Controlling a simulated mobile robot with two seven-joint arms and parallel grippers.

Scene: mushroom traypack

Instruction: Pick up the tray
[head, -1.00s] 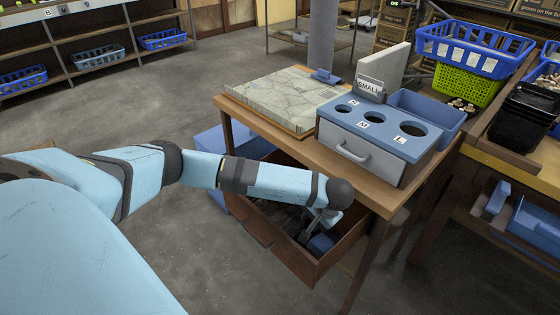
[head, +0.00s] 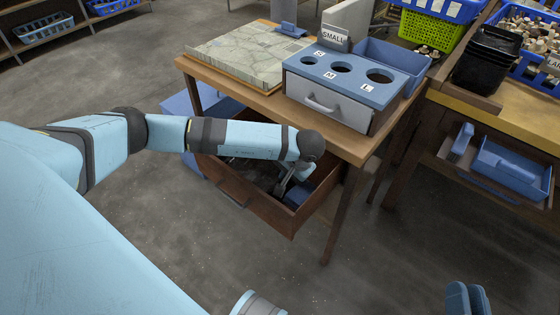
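Several things could be the tray, and I cannot tell which is meant. Black trays (head: 486,72) stand stacked on the right-hand table. A blue tray (head: 512,168) lies on the shelf below it. My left gripper (head: 284,188) reaches down into the open wooden drawer (head: 235,190) under the middle table. Its fingers are small and partly hidden, so I cannot tell if they hold anything. A dark blue thing (head: 298,196) lies beside them in the drawer. My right gripper (head: 468,299) shows only as two blue finger pads at the bottom edge, away from the trays.
The middle table holds a grey-green board (head: 245,52) and a blue-topped sizing box (head: 345,78) with S, M and L holes. A yellow-green crate (head: 425,30) stands behind. A blue crate of mushrooms (head: 515,58) is beside the black trays. The floor in front is clear.

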